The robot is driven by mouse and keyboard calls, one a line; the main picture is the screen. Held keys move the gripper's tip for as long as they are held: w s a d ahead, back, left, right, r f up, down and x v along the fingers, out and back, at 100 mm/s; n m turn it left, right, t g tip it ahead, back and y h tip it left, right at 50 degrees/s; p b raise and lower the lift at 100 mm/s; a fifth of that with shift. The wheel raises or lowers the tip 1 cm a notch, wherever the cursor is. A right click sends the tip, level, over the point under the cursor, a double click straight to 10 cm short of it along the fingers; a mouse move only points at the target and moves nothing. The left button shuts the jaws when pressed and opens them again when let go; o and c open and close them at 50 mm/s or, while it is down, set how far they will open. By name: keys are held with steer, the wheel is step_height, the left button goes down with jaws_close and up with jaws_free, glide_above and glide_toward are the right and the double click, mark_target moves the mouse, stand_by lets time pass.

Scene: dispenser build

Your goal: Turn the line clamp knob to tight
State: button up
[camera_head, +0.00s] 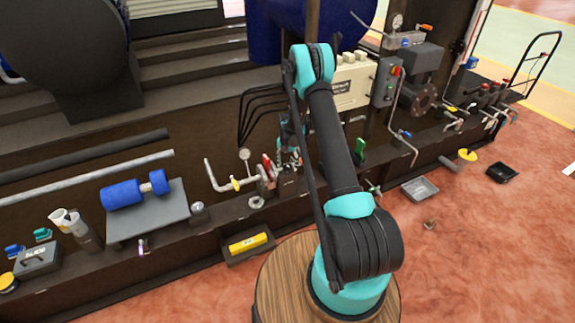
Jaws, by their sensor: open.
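My gripper (290,158) is at the end of my black and teal arm, low over the dark bench among the pipe fittings. It is small here and partly hidden by my arm links. The jaws are open, and I make out nothing held in them. A valve assembly with a red lever (267,162) stands just left of my gripper, beside a round gauge (244,155). A green handle (360,151) stands to the right of my arm. I cannot tell which part is the line clamp knob; it may be hidden behind my gripper or arm.
A cream control box (352,84) and upright pipework stand behind and right of my arm. A blue roller (135,192) rests on a grey plate at left. A tray with a yellow block (248,243) sits at the bench front. Open red floor lies at right.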

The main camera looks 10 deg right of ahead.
steer(key=shift+c, duration=0.3)
steer(key=c, duration=1.1)
